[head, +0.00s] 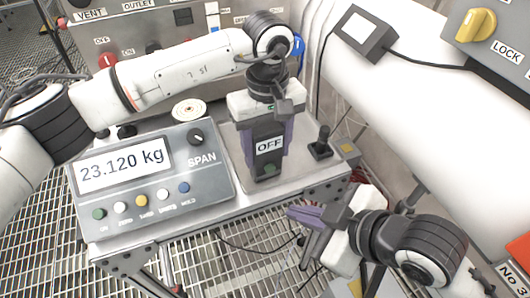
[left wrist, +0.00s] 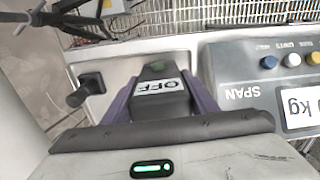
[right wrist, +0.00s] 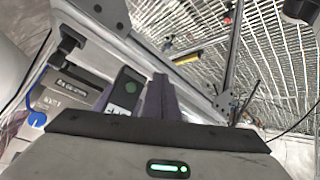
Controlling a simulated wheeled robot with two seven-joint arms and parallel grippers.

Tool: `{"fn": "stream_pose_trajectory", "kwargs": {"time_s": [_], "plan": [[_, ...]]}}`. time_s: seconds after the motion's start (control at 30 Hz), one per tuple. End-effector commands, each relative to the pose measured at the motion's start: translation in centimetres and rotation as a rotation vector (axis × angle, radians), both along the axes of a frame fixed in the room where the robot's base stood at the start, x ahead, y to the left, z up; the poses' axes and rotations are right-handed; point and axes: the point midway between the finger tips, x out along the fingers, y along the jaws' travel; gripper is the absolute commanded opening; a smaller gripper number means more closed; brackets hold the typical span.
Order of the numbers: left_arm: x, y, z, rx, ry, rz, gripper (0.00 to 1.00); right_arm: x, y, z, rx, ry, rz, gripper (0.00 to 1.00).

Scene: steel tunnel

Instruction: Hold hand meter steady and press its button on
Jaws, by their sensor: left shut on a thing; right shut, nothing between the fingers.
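The hand meter (head: 266,160) is a dark block with a screen reading OFF and a green button (head: 269,169) below it. My left gripper (head: 267,140) is shut on it from above, purple fingers along its two sides. The left wrist view shows the meter (left wrist: 160,92) between the fingers. Whether it touches the cart top is unclear. My right gripper (head: 300,214) is shut and empty, lower right of the meter and apart from it. In the right wrist view the meter's green button (right wrist: 131,87) shows just left of the closed purple fingers (right wrist: 160,100).
A scale console (head: 150,185) reading 23.120 kg, with a SPAN knob and several coloured buttons, stands left on the steel cart. A small black joystick-like post (head: 321,146) stands right of the meter. A large white pipe (head: 420,110) runs along the right. Grating floor lies below.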

Motion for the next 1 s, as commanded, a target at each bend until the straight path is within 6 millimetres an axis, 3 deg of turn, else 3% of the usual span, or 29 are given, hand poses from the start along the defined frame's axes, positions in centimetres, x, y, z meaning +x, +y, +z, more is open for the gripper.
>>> {"fn": "stream_pose_trajectory", "kwargs": {"time_s": [0.5,0.7,1.0], "plan": [[0.0,0.0,0.1,-0.001,0.000,0.000,0.26,6.2,2.7,0.0,0.002,0.000,-0.003,0.00],[0.0,0.0,0.1,-0.001,0.000,0.000,0.26,7.4,3.3,0.0,0.002,0.000,-0.002,0.00],[0.0,0.0,0.1,-0.001,0.000,0.000,0.26,7.6,3.4,0.0,0.003,0.000,-0.002,0.00]]}}
